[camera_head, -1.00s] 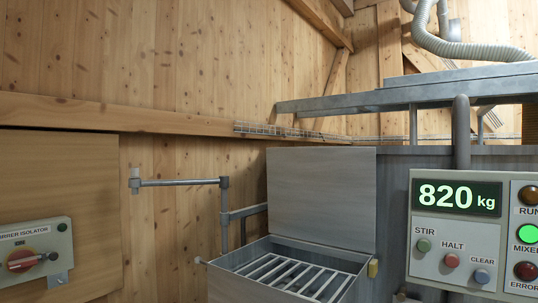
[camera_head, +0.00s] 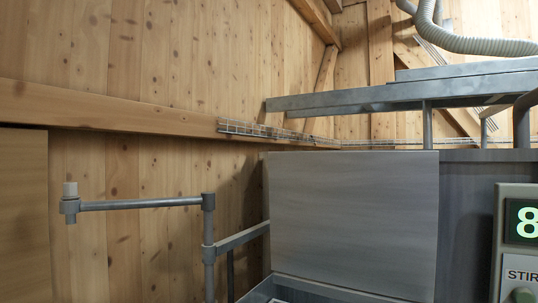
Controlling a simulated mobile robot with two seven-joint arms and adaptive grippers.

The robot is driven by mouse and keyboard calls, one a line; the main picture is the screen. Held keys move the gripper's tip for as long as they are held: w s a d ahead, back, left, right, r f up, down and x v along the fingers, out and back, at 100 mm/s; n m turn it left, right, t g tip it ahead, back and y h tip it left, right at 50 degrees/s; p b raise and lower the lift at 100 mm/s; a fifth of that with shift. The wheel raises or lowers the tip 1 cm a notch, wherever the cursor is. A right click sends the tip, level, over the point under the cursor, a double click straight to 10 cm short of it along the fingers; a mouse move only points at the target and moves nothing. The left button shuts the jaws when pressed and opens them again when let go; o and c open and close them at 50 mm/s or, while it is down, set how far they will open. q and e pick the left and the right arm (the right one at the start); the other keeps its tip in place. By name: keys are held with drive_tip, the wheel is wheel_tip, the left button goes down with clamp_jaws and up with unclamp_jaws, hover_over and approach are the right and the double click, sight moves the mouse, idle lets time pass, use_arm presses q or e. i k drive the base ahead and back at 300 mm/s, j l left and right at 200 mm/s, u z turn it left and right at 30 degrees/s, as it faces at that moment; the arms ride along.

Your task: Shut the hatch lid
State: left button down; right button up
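The hatch lid (camera_head: 352,222) is a flat grey metal panel. It stands upright, open, at the back of the hatch box, right of centre in the head view. Only the upper rim of the hatch box (camera_head: 318,289) shows at the bottom edge; its bar grid is almost wholly out of the picture. Neither of my grippers is in view.
A grey pipe arm (camera_head: 140,204) on a post stands left of the lid. The control panel (camera_head: 518,245) is cut off at the right edge. A metal beam (camera_head: 390,97) runs above the lid, and a wooden wall is behind.

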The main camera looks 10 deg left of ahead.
sight(364, 221)
drive_tip(key=i+j+z, duration=0.25)
drive_tip(key=i+j, duration=0.55)
drive_tip(key=j, duration=0.15)
drive_tip(key=i+j+u, duration=0.15)
drive_tip(key=z, duration=0.2)
